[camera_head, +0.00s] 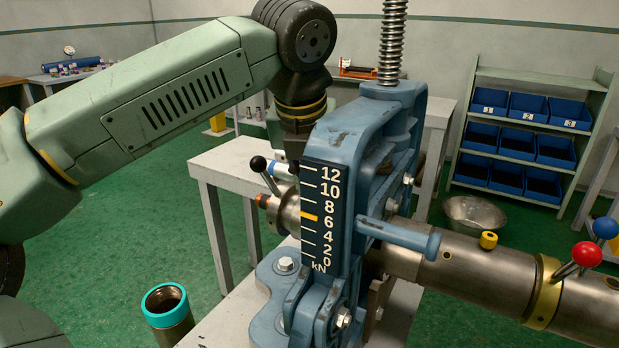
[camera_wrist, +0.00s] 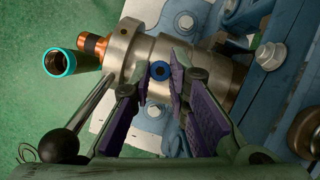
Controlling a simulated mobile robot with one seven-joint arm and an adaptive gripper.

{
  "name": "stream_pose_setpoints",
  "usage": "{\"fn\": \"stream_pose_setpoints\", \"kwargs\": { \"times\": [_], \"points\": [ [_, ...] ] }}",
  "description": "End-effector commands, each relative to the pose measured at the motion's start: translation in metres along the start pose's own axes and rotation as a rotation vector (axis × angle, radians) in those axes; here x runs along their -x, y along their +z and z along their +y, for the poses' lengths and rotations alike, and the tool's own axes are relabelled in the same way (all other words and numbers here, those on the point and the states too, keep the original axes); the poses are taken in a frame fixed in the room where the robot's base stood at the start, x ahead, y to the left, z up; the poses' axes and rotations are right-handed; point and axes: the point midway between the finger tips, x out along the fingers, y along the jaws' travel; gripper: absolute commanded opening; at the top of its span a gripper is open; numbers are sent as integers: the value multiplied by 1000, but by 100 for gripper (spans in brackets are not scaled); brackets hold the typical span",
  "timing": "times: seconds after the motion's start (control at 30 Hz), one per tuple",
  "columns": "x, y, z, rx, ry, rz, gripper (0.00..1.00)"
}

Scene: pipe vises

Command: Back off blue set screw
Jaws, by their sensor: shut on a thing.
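The blue set screw (camera_wrist: 160,70) is a small round head with a dark socket, set in the steel collar (camera_wrist: 142,50) in the wrist view. My gripper (camera_wrist: 160,78) has its purple-padded fingers on either side of the screw and is shut on it. The steel collar (camera_head: 287,208) shows partly, left of the frame. A yellow screw (camera_head: 488,240) stands on the steel pipe (camera_head: 462,270) at the right.
A black-knobbed lever (camera_wrist: 58,146) runs close by my left finger. A copper tip (camera_wrist: 92,45) sticks out of the collar. A teal-rimmed tube (camera_head: 167,308) stands at lower left. Red (camera_head: 587,254) and blue (camera_head: 606,227) ball handles are at right. Blue bins (camera_head: 528,106) stand behind.

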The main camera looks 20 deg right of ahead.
Motion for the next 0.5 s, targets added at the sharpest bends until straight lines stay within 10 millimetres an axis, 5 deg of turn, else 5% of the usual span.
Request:
{"fn": "stream_pose_setpoints", "kwargs": {
  "times": [0.1,0.13,0.5],
  "points": [
    [-2,-2,-1,-2,-1,7,0],
    [-2,-2,-1,-3,-1,7,18],
    [-1,-1,0,-2,-1,2,36]
  ]
}}
